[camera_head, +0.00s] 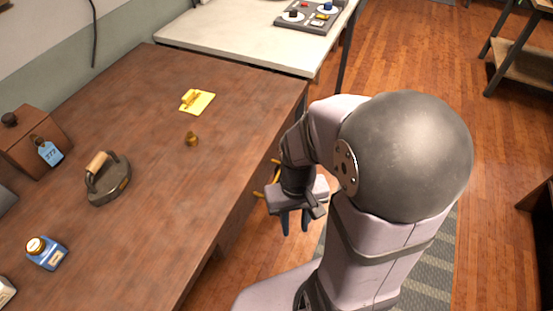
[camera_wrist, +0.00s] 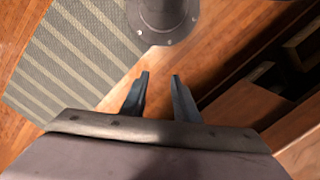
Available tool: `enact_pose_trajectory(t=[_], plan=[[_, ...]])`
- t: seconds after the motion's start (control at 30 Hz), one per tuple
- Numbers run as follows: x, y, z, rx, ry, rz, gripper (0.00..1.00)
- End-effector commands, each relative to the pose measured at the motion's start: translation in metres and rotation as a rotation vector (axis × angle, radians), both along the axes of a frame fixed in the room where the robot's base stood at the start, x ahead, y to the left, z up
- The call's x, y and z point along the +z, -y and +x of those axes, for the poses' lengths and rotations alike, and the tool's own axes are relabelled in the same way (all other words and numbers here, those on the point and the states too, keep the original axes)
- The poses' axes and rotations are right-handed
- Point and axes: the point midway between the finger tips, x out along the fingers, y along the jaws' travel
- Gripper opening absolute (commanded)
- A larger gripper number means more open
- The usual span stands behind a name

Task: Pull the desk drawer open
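The brown wooden desk (camera_head: 150,150) fills the left of the head view. On its right-hand front side a brass drawer handle (camera_head: 274,172) shows beside my arm, partly hidden by it. The drawer front is mostly hidden by the desktop edge and my arm, so I cannot tell its outline there. My gripper (camera_head: 294,222) hangs just off the desk front, near the handle and apart from it, fingers pointing down. In the wrist view my gripper (camera_wrist: 160,76) is open with nothing between its fingers. Brown woodwork with dark openings (camera_wrist: 290,65) shows at the right there.
A white table (camera_head: 230,40) stands behind. A striped rug (camera_wrist: 75,50) lies on the floor.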

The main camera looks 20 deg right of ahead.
Motion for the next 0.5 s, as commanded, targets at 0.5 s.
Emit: enact_pose_trajectory(t=[0.5], plan=[[0.079,0.025,0.141,-0.558,0.178,0.121,0.28]])
